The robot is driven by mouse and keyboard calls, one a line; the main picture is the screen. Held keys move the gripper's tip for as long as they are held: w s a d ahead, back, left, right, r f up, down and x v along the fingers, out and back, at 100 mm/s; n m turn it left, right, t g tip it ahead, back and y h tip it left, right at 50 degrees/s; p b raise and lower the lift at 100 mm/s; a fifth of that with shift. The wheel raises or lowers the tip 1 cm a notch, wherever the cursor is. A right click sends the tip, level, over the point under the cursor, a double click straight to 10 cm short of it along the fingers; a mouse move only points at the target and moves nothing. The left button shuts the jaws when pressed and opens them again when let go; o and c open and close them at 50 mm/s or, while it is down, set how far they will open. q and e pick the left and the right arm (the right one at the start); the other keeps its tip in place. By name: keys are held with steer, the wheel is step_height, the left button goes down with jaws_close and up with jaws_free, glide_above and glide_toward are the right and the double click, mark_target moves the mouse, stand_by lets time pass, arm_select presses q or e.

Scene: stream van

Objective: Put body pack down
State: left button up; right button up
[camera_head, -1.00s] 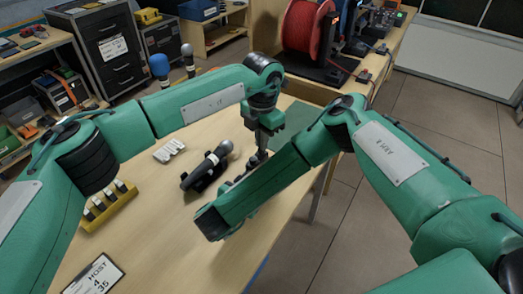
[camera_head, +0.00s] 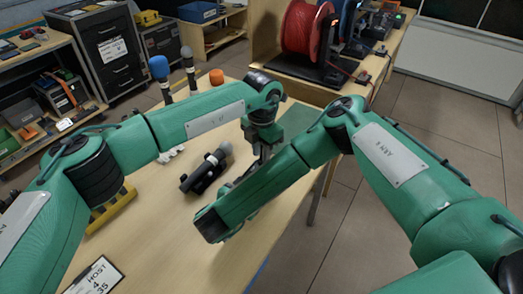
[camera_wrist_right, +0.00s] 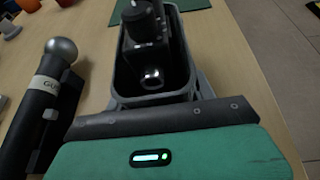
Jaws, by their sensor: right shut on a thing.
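In the right wrist view, the black body pack (camera_wrist_right: 150,52) has a knob on top and a bright round fitting. It appears within a grey, open-topped holder (camera_wrist_right: 116,88). My right gripper (camera_wrist_right: 152,98) is shut on the pack at the near side; its fingertips are largely hidden. In the head view, my right forearm hides that gripper and most of the pack. My left gripper (camera_head: 263,153) hangs above the table, just beyond the right forearm. Its fingers point down, and their gap is unclear.
A microphone (camera_head: 208,168) lies in a black cradle left of my right forearm; it also shows in the right wrist view (camera_wrist_right: 42,100). A yellow holder (camera_head: 112,212), a host card (camera_head: 95,277) and a green mat (camera_head: 298,118) are on the table (camera_head: 165,235). Upright microphones stand at the back.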

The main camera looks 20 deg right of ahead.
arm_select(q)
step_height(320, 180, up, 12)
steer(key=shift+r, duration=0.15)
stand_by(0.3)
arm_select(e)
steer(key=o, duration=1.1)
steer(key=shift+c, duration=0.2)
